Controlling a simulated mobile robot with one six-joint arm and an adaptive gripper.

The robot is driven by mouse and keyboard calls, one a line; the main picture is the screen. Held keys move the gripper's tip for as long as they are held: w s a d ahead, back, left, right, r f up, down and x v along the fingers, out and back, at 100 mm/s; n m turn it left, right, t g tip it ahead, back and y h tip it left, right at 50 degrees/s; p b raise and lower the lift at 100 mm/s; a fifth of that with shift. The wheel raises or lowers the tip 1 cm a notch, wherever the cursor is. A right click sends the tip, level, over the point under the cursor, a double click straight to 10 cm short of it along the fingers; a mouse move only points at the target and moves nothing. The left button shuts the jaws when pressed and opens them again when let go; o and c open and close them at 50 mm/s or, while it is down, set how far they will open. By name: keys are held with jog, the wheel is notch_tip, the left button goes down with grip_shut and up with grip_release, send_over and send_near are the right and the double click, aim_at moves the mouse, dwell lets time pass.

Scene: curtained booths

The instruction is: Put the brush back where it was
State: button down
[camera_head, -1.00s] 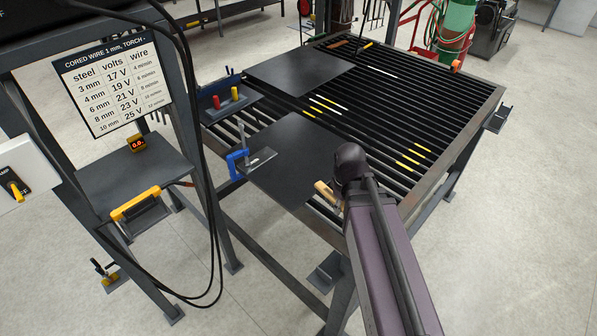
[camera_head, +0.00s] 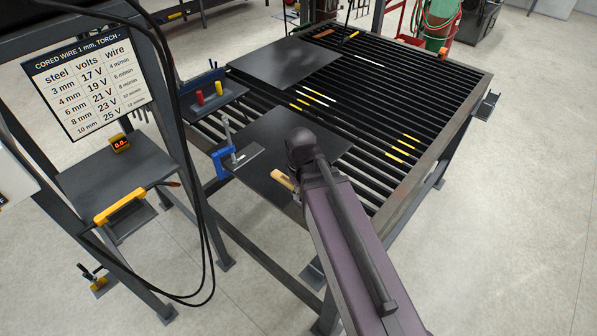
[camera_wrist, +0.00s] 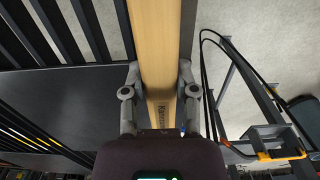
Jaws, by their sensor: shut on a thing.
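The brush (camera_wrist: 158,40) shows in the wrist view as a pale wooden bar with dark lettering near its lower end. My gripper (camera_wrist: 159,78) is shut on it, one finger on each side. In the head view a short wooden end of the brush (camera_head: 283,180) shows left of my wrist, over the near dark plate (camera_head: 262,130) on the slatted table. My arm hides the rest of the brush and my fingers. Whether it touches the plate I cannot tell.
A blue clamp (camera_head: 221,158) stands at the near plate's left edge. A side shelf (camera_head: 222,100) holds a red and a yellow piece. A second dark plate (camera_head: 283,63) lies farther back. Black cables (camera_head: 202,200) hang at left. The slats at right (camera_head: 440,95) are mostly clear.

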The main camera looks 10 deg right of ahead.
jog(key=shift+w+d, duration=0.1)
jog(key=shift+w, duration=0.05)
jog(key=w, duration=0.4)
jog(key=w+d+f+b, duration=0.1)
jog(key=w, duration=0.9)
jog(key=shift+w+d+f, duration=0.15)
jog(key=shift+f, duration=0.05)
jog(key=shift+w, duration=0.5)
jog(key=shift+w+d+f+b, duration=0.1)
jog(key=shift+w+f+b, duration=0.15)
jog(key=shift+b, duration=0.25)
jog(key=shift+s+f+b, duration=0.1)
jog(key=shift+f+b, duration=1.4)
jog(key=shift+f, duration=0.05)
jog(key=shift+f, duration=0.15)
jog(key=shift+c, duration=1.9)
grip_release()
